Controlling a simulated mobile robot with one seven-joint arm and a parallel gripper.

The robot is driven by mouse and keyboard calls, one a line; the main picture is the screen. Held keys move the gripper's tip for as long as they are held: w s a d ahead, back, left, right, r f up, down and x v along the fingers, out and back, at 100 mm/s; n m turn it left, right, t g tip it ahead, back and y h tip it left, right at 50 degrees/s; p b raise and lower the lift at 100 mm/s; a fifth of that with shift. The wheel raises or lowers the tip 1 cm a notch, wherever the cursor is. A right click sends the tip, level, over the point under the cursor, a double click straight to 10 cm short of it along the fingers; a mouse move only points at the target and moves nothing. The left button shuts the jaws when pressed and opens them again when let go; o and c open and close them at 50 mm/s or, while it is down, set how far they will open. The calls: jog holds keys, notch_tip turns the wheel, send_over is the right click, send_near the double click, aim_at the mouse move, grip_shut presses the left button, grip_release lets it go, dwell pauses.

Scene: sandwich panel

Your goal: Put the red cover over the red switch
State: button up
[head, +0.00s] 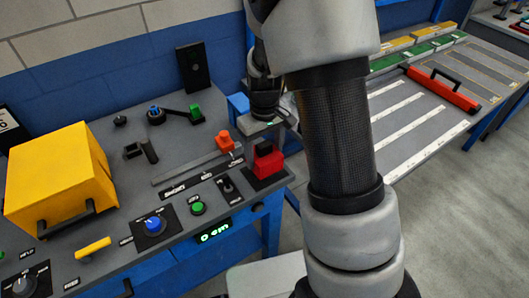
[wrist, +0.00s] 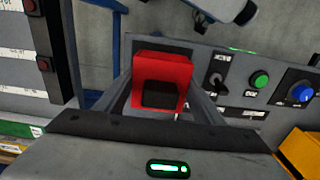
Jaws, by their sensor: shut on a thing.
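The red cover (head: 268,165), a box with a black block on top, sits at the right end of the grey control panel, on or just above its surface; I cannot tell which. It also shows in the wrist view (wrist: 163,66) between my two fingers. My gripper (wrist: 161,92) is shut on the red cover. In the head view, my gripper and wrist are above and behind the cover, partly hidden by my arm. No red switch shows in either view, and what is under the cover is hidden.
An orange-red slider knob (head: 225,142), a black toggle switch (head: 227,185) and a green button (head: 197,208) are near the cover. A yellow box (head: 61,178) stands on the panel's left. A table (head: 425,138) with a red bar (head: 440,88) stands to the right.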

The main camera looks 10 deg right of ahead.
aim_at(264, 144)
jog(key=shift+f+b, duration=1)
jog(key=shift+f, duration=0.4)
jog(key=o, duration=1.2)
jog(key=shift+r+p, duration=3.15)
jog(key=shift+r, duration=1.15)
